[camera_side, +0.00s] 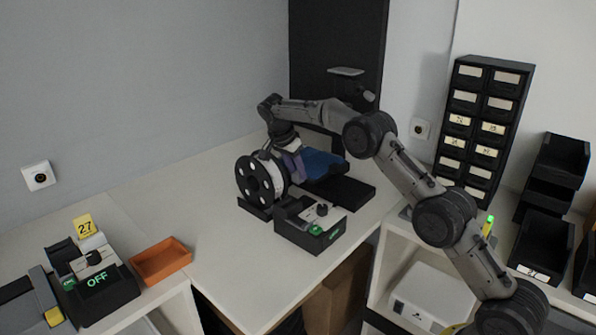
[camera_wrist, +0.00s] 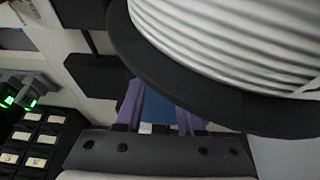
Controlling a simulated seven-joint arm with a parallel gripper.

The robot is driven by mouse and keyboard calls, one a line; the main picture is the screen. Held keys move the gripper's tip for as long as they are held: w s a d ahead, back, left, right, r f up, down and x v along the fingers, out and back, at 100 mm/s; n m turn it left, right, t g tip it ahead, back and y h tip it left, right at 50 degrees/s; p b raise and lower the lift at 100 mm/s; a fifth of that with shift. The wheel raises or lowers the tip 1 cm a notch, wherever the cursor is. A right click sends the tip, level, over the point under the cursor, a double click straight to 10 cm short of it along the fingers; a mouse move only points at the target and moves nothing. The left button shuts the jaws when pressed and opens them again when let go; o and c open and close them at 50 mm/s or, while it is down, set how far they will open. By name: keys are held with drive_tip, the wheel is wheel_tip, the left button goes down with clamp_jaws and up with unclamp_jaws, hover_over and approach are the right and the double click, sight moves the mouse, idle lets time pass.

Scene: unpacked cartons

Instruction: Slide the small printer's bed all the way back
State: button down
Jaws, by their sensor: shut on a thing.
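The small printer (camera_side: 347,192) stands on the bench against the wall, with a black base and an upright frame. Its blue bed (camera_side: 322,163) sits above the base. My gripper (camera_side: 298,166), with purple fingers, reaches down at the bed's left end and is shut on it. In the wrist view, part of the blue bed (camera_wrist: 159,108) shows between the two purple fingers (camera_wrist: 158,116). The spool's flange hides the fingertips and the exact grip there.
A white filament spool (camera_side: 270,178) with black flanges stands close by my gripper and fills much of the wrist view. A black control box (camera_side: 309,226) is in front of the printer. An orange tray (camera_side: 161,261) lies left. Drawers (camera_side: 482,130) stand right.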

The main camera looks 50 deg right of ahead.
drive_tip(key=shift+w+r, duration=0.15)
drive_tip(key=shift+w, duration=0.15)
drive_tip(key=c, duration=0.8)
unclamp_jaws()
drive_tip(key=shift+c, duration=0.2)
drive_tip(key=o, duration=0.3)
drive_tip(key=shift+v, duration=3.7)
drive_tip(key=shift+s, duration=0.1)
